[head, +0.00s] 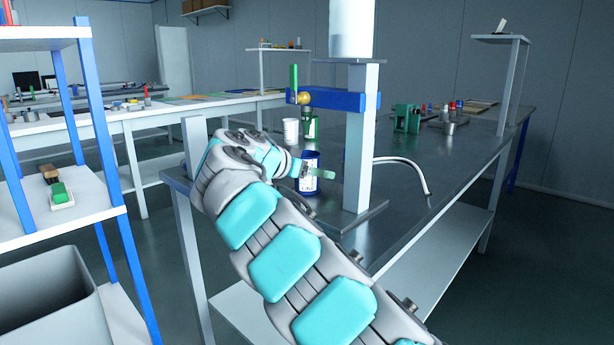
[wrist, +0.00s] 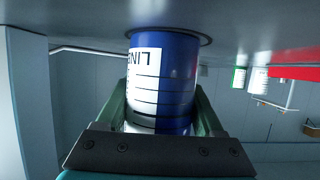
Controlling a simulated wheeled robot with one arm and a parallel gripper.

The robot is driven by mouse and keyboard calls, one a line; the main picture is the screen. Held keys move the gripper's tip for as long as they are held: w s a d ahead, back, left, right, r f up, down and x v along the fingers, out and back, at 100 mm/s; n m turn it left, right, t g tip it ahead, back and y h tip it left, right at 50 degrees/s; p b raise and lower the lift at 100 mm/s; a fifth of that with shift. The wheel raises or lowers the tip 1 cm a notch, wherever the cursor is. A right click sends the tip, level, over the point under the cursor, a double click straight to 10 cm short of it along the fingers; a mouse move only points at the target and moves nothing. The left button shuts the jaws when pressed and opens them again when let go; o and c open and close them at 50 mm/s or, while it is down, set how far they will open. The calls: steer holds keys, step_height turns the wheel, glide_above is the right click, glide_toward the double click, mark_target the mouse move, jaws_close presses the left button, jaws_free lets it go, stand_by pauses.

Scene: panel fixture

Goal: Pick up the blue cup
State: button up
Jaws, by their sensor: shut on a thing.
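The blue cup (head: 308,183) stands on the dark metal workbench (head: 398,160) in the head view, in front of a green cup and a white cup. It has a white label with dark lettering and lines, seen in the wrist view (wrist: 165,75). My gripper (head: 312,172) reaches in from the left at the cup. In the wrist view, which looks upside down, its two green fingers (wrist: 167,112) lie on both sides of the cup and are shut on it. The cup's base appears to be on or very near the bench top. Part of the cup is hidden by the gripper.
A grey post (head: 360,140) with a blue crossbar (head: 333,99) rises just right of the cup. A white cup (head: 291,131) and a green cup (head: 310,127) stand behind. A curved white pipe (head: 412,165) arches to the right. A blue-and-white shelf (head: 75,205) stands at left.

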jaws_close()
steer(key=shift+r, duration=0.25)
steer(key=shift+r+p, duration=0.3)
steer(key=shift+r, duration=1.2)
steer(key=shift+s+r+b, duration=0.1)
steer(key=shift+s+b, duration=0.2)
steer(key=shift+s, duration=0.1)
steer(key=shift+s+a+r+b, duration=0.15)
steer(key=shift+s+b, duration=0.8)
steer(key=shift+s, duration=1.25)
steer(key=s+r+b, duration=0.1)
steer(key=s+b, duration=0.1)
steer(key=s, duration=0.8)
steer(key=shift+s+a, duration=0.3)
